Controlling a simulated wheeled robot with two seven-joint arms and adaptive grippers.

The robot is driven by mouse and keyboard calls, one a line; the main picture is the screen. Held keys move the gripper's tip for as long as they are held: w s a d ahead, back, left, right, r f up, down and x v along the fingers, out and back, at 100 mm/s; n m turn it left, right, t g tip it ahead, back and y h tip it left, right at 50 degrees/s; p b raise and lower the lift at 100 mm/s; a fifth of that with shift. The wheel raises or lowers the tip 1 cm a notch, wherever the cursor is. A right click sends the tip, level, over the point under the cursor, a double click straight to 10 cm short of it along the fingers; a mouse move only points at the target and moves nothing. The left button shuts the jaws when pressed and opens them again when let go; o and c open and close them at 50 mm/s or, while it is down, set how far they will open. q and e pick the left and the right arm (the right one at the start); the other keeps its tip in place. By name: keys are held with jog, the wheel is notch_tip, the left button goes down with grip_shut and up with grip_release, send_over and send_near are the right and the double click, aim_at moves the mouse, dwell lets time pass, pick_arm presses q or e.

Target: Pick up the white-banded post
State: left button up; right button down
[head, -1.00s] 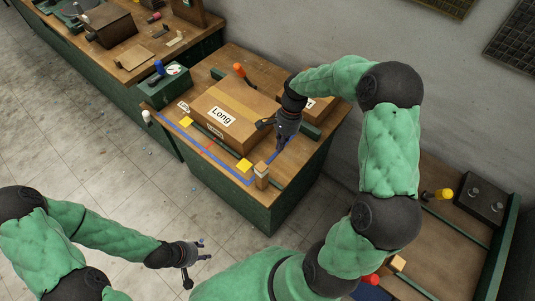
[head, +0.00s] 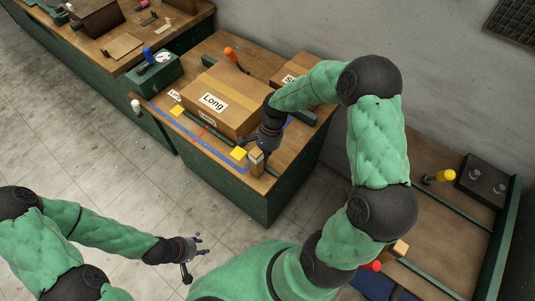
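A small upright wooden post (head: 256,164) with a whitish band near its top stands at the near corner of the middle workbench. My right gripper (head: 257,149) is right at the top of this post, pointing down, and partly covers it. Its fingers look spread, one to the left and one to the right of the post top; contact cannot be made out. My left gripper (head: 196,257) is open and empty above the floor at the lower left, well away from the bench.
A large carton marked Long (head: 213,103) stands just behind the post, with another carton (head: 290,72) behind my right arm. A green box with a gauge (head: 155,68) stands left. Floor in front is clear.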

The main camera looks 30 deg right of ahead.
aim_at(254, 176)
jog(key=shift+a, duration=0.1)
jog(key=a, duration=0.1)
jog(key=s+a+p, duration=0.1)
jog(key=a, duration=0.1)
jog(key=shift+s+r, duration=0.15)
jog(key=shift+s+a, duration=0.15)
jog(key=shift+a, duration=0.15)
jog(key=shift+d, duration=0.1)
